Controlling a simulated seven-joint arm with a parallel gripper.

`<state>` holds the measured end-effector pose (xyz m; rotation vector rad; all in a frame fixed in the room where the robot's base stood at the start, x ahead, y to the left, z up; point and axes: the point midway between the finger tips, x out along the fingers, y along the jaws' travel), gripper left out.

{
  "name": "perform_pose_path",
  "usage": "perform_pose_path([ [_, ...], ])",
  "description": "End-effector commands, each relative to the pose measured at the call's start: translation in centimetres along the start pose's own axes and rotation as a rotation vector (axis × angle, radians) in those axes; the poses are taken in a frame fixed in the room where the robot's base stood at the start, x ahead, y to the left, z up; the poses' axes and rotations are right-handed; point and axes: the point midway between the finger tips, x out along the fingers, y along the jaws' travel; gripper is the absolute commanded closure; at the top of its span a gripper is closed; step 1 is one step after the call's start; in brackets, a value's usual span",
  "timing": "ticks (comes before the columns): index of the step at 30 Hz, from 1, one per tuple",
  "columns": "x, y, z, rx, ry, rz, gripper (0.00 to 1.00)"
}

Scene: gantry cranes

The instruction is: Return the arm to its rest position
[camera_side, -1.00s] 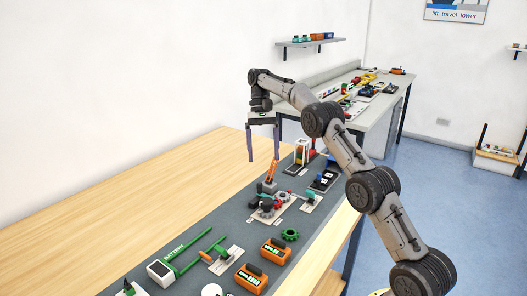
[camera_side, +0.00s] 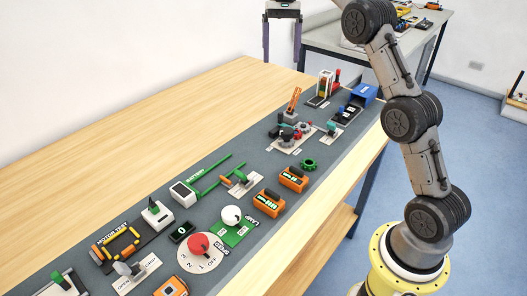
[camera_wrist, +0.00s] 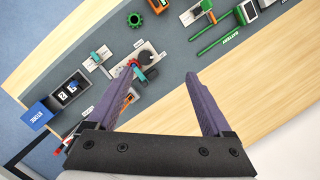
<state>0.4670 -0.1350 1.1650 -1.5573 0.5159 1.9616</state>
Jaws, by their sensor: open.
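My gripper (camera_side: 282,40) is at the top of the side view, above the far end of the workbench (camera_side: 190,100), and its upper part is cut off by the picture's edge. In the wrist view its two purple fingers (camera_wrist: 158,100) stand wide apart with nothing between them. The small crane model with an orange arm (camera_side: 293,99) stands on the grey mat below and to the right of the gripper, apart from it. My arm reaches up on the right side of the side view.
On the mat (camera_side: 215,165) are a blue bin (camera_side: 363,95), orange blocks (camera_side: 293,179), a green gear (camera_side: 309,165), a battery holder (camera_side: 184,193) and a red-knobbed dial (camera_side: 198,244). A second bench (camera_side: 330,40) stands behind. The wooden left strip is clear.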

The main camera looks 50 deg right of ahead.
Motion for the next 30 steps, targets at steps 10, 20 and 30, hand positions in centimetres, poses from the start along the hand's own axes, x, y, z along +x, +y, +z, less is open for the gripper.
perform_pose_path([
  [10, -5.5, -0.5, 13.7, -0.155, 0.174, -0.025, 0.16],
  [20, -3.3, 2.7, 24.1, -0.327, 0.349, -0.055, 0.16],
  [30, 5.6, 7.8, 30.4, -0.531, 0.535, -0.071, 0.16],
])
